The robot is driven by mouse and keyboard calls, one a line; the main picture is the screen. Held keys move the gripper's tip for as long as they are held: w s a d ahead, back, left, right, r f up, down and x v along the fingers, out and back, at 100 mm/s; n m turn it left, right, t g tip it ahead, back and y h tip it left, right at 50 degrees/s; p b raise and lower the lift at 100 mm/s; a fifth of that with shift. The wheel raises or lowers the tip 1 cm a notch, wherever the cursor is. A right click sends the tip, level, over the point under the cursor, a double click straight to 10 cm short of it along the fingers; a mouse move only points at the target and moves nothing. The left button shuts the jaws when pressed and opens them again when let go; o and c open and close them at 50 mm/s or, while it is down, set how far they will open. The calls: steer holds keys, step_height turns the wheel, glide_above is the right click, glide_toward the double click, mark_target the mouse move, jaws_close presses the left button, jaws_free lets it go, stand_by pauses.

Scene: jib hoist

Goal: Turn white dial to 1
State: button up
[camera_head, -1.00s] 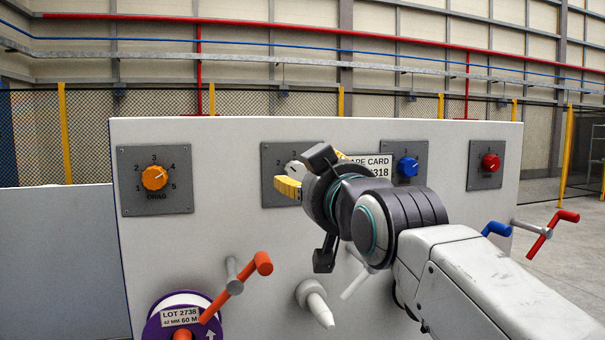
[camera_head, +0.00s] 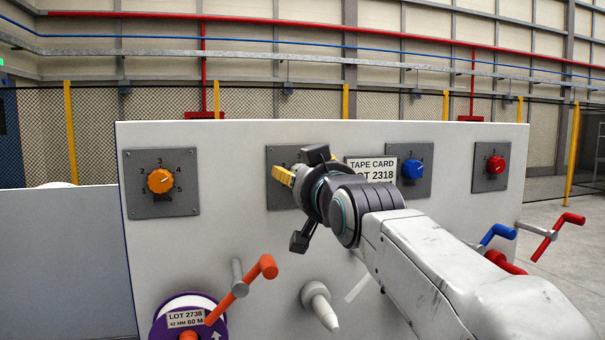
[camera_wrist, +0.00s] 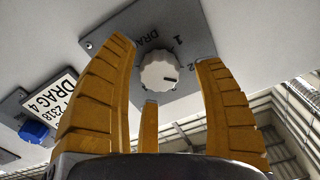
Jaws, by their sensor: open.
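The white dial (camera_wrist: 159,72) sits on a grey plate (camera_wrist: 135,24) in the wrist view, marked DRAG with 1 and 2 visible. In the head view my gripper (camera_head: 282,174) is in front of the plate (camera_head: 279,196) and hides the dial.
A card (camera_head: 371,172) reading LOT 2318 is beside my gripper; it shows DRAG 4 in the wrist view (camera_wrist: 48,102). Orange (camera_head: 160,181), blue (camera_head: 413,169) and red (camera_head: 495,164) dials share the panel (camera_head: 230,226). Cranks and a white spindle (camera_head: 319,304) stick out below.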

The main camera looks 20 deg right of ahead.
steer(key=shift+w, duration=0.4)
steer(key=c, duration=1.2)
